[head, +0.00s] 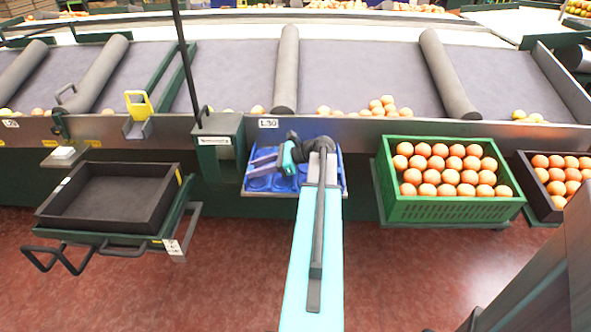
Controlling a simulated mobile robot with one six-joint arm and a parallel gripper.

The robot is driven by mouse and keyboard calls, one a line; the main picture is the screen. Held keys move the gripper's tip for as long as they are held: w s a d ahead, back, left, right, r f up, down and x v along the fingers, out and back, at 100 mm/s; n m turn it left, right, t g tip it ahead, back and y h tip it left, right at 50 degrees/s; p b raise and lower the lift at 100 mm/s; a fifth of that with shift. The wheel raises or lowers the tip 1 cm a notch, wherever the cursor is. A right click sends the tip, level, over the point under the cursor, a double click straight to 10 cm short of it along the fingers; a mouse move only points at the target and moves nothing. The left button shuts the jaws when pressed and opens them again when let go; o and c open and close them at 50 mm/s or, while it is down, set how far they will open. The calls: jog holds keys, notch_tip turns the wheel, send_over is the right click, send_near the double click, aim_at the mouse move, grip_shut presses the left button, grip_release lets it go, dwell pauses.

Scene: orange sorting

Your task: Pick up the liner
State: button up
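A blue moulded liner (287,184) with rounded cups lies at the station below the sorting conveyor, in the middle of the head view. My gripper (261,166) is over its left half, pointing left. Its two grey fingers look spread apart with nothing visible between them. My arm and wrist hide the right part of the liner. I cannot tell whether the fingers touch it, or whether more liners lie under it.
A black empty crate (60,213) sits on a stand to the left. A green crate (455,209) full of oranges stands to the right, with a dark crate (538,201) of oranges beyond it. The sloped conveyor (230,75) runs behind. The red floor in front is mostly clear.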

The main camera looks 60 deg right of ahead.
jog(key=shift+w+a+f, duration=0.2)
jog(key=shift+w+a, duration=0.05)
jog(key=shift+w, duration=0.1)
dwell(0.3)
grip_shut()
